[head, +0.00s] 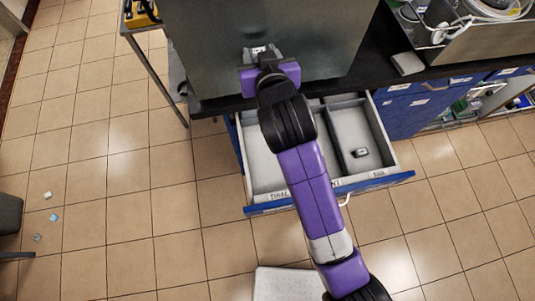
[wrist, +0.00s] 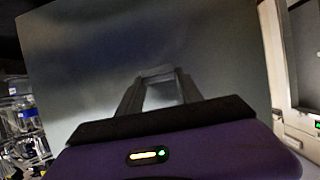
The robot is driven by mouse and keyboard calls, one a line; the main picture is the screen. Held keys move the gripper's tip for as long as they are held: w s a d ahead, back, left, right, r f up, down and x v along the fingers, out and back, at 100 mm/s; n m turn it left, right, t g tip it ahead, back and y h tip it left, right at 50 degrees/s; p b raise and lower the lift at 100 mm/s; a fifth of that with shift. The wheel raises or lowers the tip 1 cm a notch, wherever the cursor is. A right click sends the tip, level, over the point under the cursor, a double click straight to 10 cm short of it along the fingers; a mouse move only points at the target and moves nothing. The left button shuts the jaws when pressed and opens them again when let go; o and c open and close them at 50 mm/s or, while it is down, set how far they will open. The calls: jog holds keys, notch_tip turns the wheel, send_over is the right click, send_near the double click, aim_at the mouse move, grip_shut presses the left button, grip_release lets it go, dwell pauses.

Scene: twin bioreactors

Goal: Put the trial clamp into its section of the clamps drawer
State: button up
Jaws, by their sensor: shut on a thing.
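My gripper (head: 262,52) is at the front of a large grey metal housing, above and behind the open drawer. It is shut on a small pale grey piece, taken as the trial clamp (head: 259,48), mostly hidden by the fingers. In the wrist view the fingers (wrist: 160,88) stand in front of the grey metal surface, with the piece between them. The clamps drawer (head: 378,181) is pulled open, with a blue front and pale sections.
The grey housing (head: 255,25) stands on a black bench (head: 375,60) over the drawer. A metal tray (head: 470,35) with tubing is at the right. Small scraps (head: 53,217) lie on the tiled floor at left. A white board (head: 285,284) is at the bottom.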

jog(key=shift+f+b, duration=4.2)
jog(key=shift+f, duration=10.05)
jog(key=shift+f+b, duration=0.4)
jog(key=shift+b, duration=0.05)
jog(key=shift+f+b, duration=0.25)
jog(key=shift+b, duration=0.05)
